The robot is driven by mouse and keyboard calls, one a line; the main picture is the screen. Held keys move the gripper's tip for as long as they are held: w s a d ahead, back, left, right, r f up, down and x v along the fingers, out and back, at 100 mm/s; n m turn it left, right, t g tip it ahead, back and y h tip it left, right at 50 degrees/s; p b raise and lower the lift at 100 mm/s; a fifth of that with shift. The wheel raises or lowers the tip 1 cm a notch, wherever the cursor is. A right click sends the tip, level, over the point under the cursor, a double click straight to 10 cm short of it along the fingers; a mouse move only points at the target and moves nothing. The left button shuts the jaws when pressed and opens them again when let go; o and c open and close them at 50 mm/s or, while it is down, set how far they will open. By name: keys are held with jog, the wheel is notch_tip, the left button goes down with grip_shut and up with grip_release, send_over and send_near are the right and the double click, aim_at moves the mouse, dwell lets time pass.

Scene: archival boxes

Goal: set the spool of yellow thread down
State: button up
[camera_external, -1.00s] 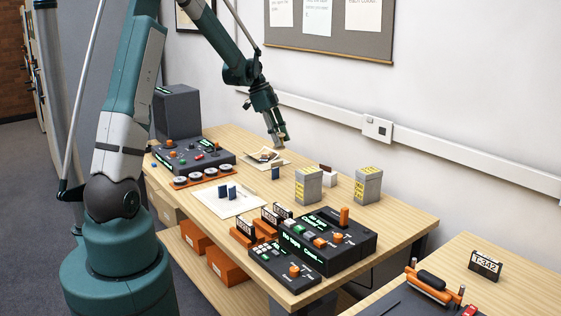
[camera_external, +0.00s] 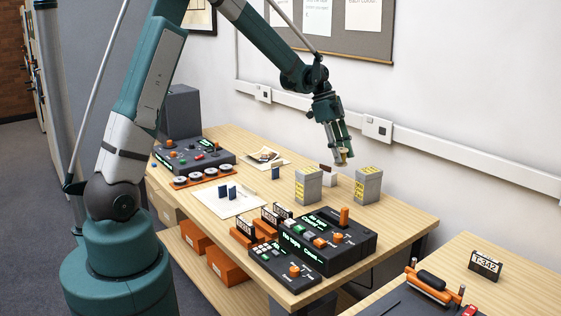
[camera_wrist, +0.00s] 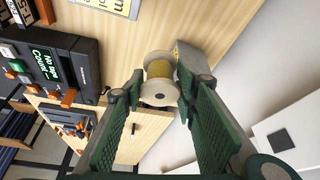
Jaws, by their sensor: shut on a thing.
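The spool of yellow thread (camera_wrist: 159,80) has pale round ends and a yellow winding. In the wrist view it sits between the two green fingers of my gripper (camera_wrist: 158,88), which are shut on it. In the external view my gripper (camera_external: 341,152) hangs over the back of the table, above and between two grey boxes with yellow labels, the left box (camera_external: 308,186) and the right box (camera_external: 368,186). The spool (camera_external: 342,160) shows small at the fingertips, held above the tabletop. Part of it is hidden by the fingers.
A dark console (camera_external: 335,238) with an orange knob stands at the table's front right. A small white block with a brown top (camera_external: 329,176) is between the grey boxes. A white sheet (camera_external: 228,203) with blue pieces lies mid-table. Bare tabletop (camera_external: 398,215) shows at the right.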

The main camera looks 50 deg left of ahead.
jog(key=d+m+g, duration=0.1)
jog(key=d+m, duration=0.2)
jog(key=d, duration=1.9)
jog(key=shift+s+d+f, duration=0.1)
jog(key=shift+s+f, duration=0.05)
jog(key=shift+f, duration=0.7)
jog(key=shift+s+d+f, duration=0.1)
jog(key=shift+s+f, duration=0.05)
jog(key=shift+f, duration=0.7)
jog(key=shift+s+d+f, duration=0.1)
jog(key=shift+s+f, duration=0.05)
jog(key=shift+f, duration=0.7)
jog(key=shift+f, duration=0.1)
jog(key=shift+f+b, duration=0.4)
jog(key=shift+f, duration=2.6)
jog(key=shift+f+b, duration=0.3)
jog(key=shift+f, duration=1.6)
jog(key=shift+f, duration=0.15)
jog(key=o, duration=0.9)
